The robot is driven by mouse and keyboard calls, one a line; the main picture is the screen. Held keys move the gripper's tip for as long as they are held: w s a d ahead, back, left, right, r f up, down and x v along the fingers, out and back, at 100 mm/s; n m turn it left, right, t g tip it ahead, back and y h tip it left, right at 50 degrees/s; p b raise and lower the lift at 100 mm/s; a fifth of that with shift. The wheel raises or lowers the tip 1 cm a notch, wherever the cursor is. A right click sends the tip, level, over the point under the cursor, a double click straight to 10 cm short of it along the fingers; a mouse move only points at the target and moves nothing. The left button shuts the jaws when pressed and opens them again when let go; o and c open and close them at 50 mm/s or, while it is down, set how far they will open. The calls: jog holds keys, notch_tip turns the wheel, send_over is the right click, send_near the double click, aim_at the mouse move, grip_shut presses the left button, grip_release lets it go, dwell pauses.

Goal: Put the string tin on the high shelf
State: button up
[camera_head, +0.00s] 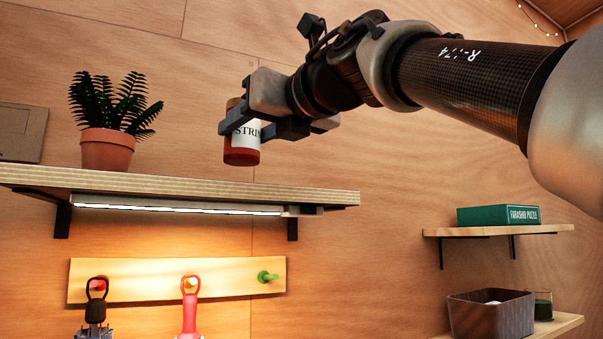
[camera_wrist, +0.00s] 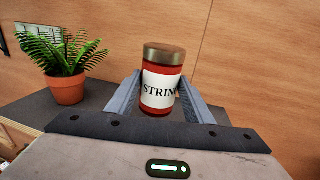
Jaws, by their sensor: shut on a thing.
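The string tin (camera_head: 243,143) is a red cylinder with a brown lid and a white label. It also shows upright in the wrist view (camera_wrist: 161,84), between the two fingers. My gripper (camera_head: 246,128) is shut on it, with a finger on each side. In the head view the tin is held above the high shelf (camera_head: 200,186), a long board on black brackets with a lit strip under it. The tin's base appears a little above the board's top edge. The board's top surface is hidden in the head view.
A potted fern (camera_head: 107,150) stands on the left of the high shelf, apart from the tin; a brown panel (camera_head: 22,132) is at far left. Below is a peg rail (camera_head: 225,278). At right, lower shelves hold a green puzzle box (camera_head: 498,215) and a dark basket (camera_head: 490,314).

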aim_at(251, 155)
jog(key=shift+f, duration=2.15)
jog(key=o, duration=1.3)
jog(key=shift+f, duration=0.1)
